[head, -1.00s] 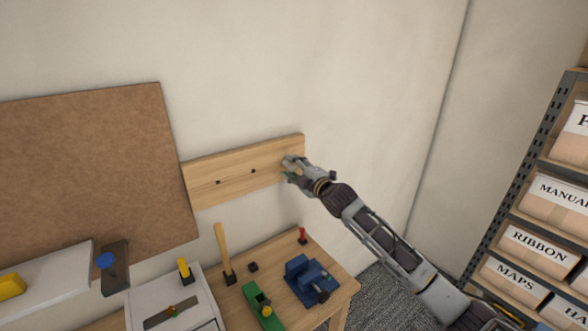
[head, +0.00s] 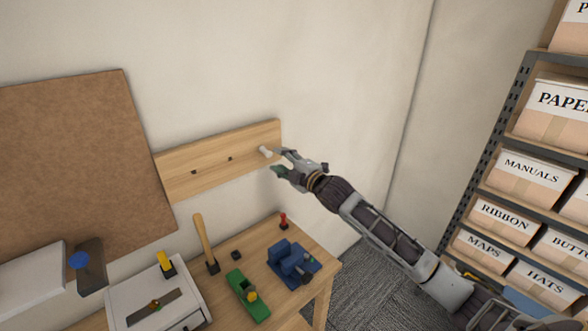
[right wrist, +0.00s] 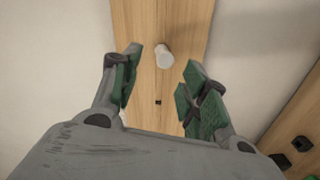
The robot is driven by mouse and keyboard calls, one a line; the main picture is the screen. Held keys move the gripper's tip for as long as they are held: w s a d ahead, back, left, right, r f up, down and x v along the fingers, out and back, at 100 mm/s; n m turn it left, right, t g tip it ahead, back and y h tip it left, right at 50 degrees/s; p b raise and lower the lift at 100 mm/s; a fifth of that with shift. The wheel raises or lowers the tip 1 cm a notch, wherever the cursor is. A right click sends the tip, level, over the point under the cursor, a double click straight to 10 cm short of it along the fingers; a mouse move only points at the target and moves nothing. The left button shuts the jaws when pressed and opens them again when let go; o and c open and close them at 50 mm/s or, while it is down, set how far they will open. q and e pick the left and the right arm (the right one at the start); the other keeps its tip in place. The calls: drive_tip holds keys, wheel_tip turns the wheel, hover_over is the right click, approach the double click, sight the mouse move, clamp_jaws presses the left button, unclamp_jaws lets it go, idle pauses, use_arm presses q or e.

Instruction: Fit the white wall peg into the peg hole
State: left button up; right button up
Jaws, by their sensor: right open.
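The white wall peg (head: 265,151) sticks out of the right end of a wooden board (head: 182,183) on the wall. Its base meets the board, and its hole is hidden behind it. In the right wrist view the peg (right wrist: 164,56) stands out from the board between and beyond my fingertips. My right gripper (head: 280,162) is open and empty, just right of the peg and apart from it. The right wrist view shows its green-padded fingers (right wrist: 163,78) spread. Two dark empty holes (head: 230,159) are in the board left of the peg. My left gripper is not in view.
Below the board is a wooden workbench (head: 225,253) with a blue vise (head: 290,262), green plane (head: 246,293), mallet (head: 203,241) and small red item (head: 283,221). A brown corkboard (head: 85,165) hangs left. Shelves of boxes (head: 540,170) stand right. The wall above is clear.

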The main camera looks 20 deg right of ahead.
drive_tip(key=shift+v, duration=2.8)
